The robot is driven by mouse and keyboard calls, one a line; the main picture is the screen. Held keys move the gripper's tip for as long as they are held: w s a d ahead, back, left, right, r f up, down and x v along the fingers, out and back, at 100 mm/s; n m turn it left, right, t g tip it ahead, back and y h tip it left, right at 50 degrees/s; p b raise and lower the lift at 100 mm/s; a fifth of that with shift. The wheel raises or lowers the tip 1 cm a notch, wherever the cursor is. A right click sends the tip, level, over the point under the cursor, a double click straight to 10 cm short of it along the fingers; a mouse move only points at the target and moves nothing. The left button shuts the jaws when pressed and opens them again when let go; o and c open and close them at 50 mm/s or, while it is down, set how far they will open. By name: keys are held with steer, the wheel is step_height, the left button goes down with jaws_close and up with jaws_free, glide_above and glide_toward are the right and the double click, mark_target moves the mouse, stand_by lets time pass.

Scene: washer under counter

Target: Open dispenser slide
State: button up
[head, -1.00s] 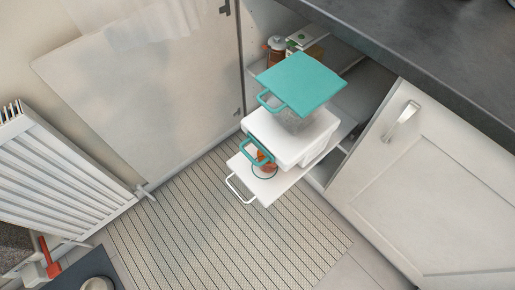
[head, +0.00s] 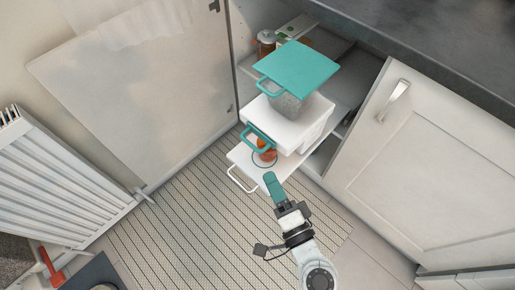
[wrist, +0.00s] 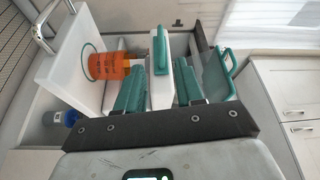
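Slides stick out of the open cabinet, one above another. On top is a teal slide (head: 303,66) with a teal handle and a clear container under it. Below it is a white box-like slide (head: 287,117) with a teal handle (head: 258,137). Lowest is a white tray (head: 244,156) with a white handle, carrying an orange bottle (wrist: 108,66). I cannot tell which is the dispenser slide. My gripper (head: 271,180) is just in front of the tray's right corner. In the wrist view its teal fingers (wrist: 159,75) stand apart, with the white slide's handle beyond the gap; nothing is gripped.
The dark counter (head: 410,60) overhangs the cabinet. An open door panel (head: 150,90) stands left, and a white door (head: 425,180) with a metal handle is right. A radiator (head: 60,185) is at far left. The ribbed mat (head: 180,235) is clear. A blue bottle (wrist: 60,118) shows low.

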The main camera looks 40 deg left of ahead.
mark_target(254, 147)
steer(key=shift+m, duration=0.3)
steer(key=p+x, duration=0.1)
steer(key=x, duration=1)
steer(key=shift+a+r, duration=0.1)
steer(key=shift+r, duration=0.05)
steer(key=shift+c, duration=0.5)
steer(key=c, duration=0.6)
steer(key=shift+r, duration=0.1)
